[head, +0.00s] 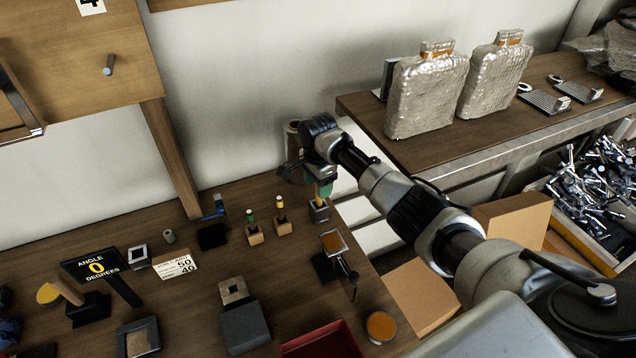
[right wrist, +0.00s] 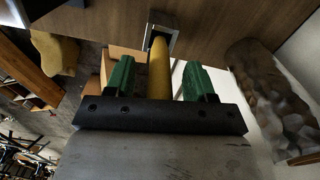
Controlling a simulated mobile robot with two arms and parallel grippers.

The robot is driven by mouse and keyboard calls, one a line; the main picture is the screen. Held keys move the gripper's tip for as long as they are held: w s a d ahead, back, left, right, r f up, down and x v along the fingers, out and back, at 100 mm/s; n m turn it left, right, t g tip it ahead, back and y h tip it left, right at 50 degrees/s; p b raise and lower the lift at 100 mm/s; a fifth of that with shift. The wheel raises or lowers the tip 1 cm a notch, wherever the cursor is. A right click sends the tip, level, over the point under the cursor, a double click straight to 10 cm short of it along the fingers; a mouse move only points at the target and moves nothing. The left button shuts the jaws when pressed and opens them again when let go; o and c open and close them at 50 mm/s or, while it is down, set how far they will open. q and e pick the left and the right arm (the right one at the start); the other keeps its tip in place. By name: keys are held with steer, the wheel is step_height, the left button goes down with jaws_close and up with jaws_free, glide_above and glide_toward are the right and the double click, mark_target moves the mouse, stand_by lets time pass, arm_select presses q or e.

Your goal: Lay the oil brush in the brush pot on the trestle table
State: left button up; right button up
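A yellow handle, which looks like the oil brush (right wrist: 158,72), stands upright in a small square metal pot (right wrist: 174,38), seemingly the brush pot. In the head view the pot (head: 319,212) stands near the right edge of the trestle table (head: 120,222), and the handle is mostly hidden by my gripper. My right gripper (head: 323,189) is just above the pot. In the right wrist view its green fingers (right wrist: 160,78) are open on either side of the handle, with a gap on both sides. The brush's lower end is hidden. My left gripper is not in view.
Two small wooden blocks (head: 284,228) holding green- and yellow-topped tools stand left of the pot. A square tray on a stand (head: 333,242), a round orange-filled dish (head: 381,326) and a red tray (head: 322,342) are nearer.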

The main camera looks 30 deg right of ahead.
step_height(320, 180, up, 11)
steer(key=shift+f+b, duration=0.1)
steer(key=shift+b, duration=0.5)
stand_by(0.5)
